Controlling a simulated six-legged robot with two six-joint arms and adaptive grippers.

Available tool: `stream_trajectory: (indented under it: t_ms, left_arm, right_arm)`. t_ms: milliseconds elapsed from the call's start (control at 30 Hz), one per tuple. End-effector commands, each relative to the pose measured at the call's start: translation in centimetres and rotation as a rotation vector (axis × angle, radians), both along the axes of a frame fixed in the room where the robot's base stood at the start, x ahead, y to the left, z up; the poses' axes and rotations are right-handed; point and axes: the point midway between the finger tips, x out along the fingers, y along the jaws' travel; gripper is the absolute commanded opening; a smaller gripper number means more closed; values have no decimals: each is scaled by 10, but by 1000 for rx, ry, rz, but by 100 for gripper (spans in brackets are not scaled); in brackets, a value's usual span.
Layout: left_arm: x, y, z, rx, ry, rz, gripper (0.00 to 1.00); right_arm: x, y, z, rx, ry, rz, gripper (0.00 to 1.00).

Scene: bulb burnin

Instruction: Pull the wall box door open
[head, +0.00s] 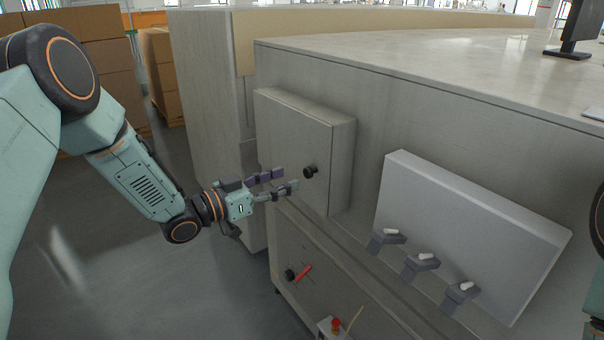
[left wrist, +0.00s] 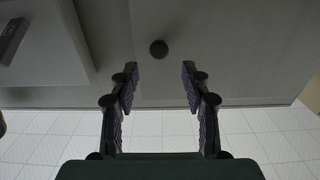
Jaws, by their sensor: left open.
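The wall box (head: 300,140) is a grey box on the side of the counter, and its door looks shut. A round black knob (head: 310,171) sits on the door near its right edge. My left gripper (head: 288,179) is open in front of the door, with its fingertips just left of and slightly below the knob in the head view. In the left wrist view the knob (left wrist: 158,49) lies ahead of the two spread fingers (left wrist: 160,75), roughly centred between them and beyond their tips. The gripper looks apart from the knob. My right gripper is not in view.
A pale panel (head: 470,225) with several grey holders (head: 420,264) and white-tipped pieces is right of the box. Below are a red handle (head: 303,273) and a red button box (head: 333,326). Cardboard boxes (head: 75,65) stand behind my left arm. The floor (head: 110,240) at left is clear.

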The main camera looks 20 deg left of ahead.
Motion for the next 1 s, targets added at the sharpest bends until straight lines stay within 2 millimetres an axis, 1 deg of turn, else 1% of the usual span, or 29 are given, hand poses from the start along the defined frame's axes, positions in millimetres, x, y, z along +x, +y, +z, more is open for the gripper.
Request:
stream_trajectory:
  t_ms: [33, 200, 400, 533, 767, 1000]
  left_arm:
    - [5, -7, -2, 4, -2, -6, 47]
    - [26, -23, -3, 4, 1, -5, 47]
    - [43, -35, -2, 3, 2, -1, 47]
    - [46, -37, -1, 1, 2, -1, 47]
    - [46, -37, -1, 0, 3, 0, 47]
    - [46, -37, -1, 0, 2, 0, 28]
  right_arm:
    - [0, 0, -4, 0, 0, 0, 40]
    - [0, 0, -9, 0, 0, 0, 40]
    - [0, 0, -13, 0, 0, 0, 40]
    - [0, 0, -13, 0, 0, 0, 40]
    - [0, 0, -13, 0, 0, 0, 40]
    - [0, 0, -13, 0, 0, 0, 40]
